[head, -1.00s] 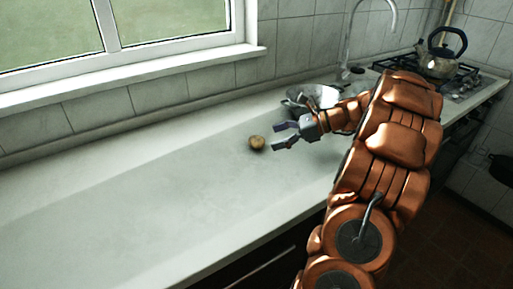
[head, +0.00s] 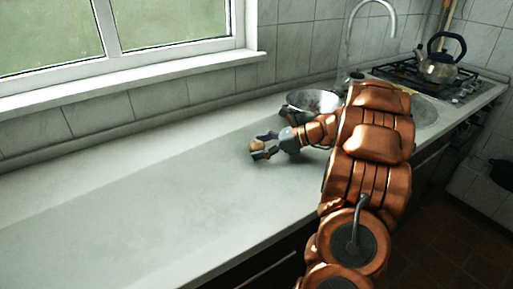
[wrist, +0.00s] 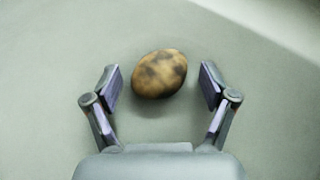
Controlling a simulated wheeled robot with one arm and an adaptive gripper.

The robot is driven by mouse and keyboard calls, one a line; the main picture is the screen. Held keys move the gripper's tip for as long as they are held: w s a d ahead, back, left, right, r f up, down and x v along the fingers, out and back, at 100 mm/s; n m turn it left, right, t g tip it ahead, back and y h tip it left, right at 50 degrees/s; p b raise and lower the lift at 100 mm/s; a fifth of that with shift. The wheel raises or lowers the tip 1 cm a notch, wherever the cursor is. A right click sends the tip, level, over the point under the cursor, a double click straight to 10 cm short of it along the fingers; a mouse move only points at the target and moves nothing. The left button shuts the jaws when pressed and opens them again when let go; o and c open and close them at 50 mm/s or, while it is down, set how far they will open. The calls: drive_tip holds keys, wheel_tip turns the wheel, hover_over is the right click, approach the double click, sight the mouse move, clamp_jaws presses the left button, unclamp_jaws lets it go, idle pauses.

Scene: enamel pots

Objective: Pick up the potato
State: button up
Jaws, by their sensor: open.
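The potato (wrist: 159,74) is brown with dark patches and lies on the pale counter. In the wrist view it sits between the tips of my open gripper (wrist: 160,88), closer to the left finger, with a gap on each side. In the head view the potato (head: 256,145) shows just at the fingertips of my gripper (head: 265,145), partly hidden by them. The fingers are spread and hold nothing.
A metal pot (head: 312,101) stands on the counter behind my gripper, near the sink (head: 424,113) and tap. A kettle (head: 438,68) sits on the stove at the far right. The counter (head: 130,200) to the left is clear.

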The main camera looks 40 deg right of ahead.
sight(261, 143)
drive_tip(key=c, duration=1.3)
drive_tip(key=shift+r, duration=1.5)
drive_tip(key=shift+s+r, duration=0.15)
drive_tip(key=shift+r, duration=0.2)
drive_tip(key=s+a, duration=0.1)
drive_tip(key=s, duration=0.4)
drive_tip(key=s+a+r, duration=0.1)
drive_tip(key=s, duration=0.4)
drive_tip(key=s+a, duration=0.2)
drive_tip(key=s, duration=0.3)
drive_tip(key=shift+s+r, duration=0.15)
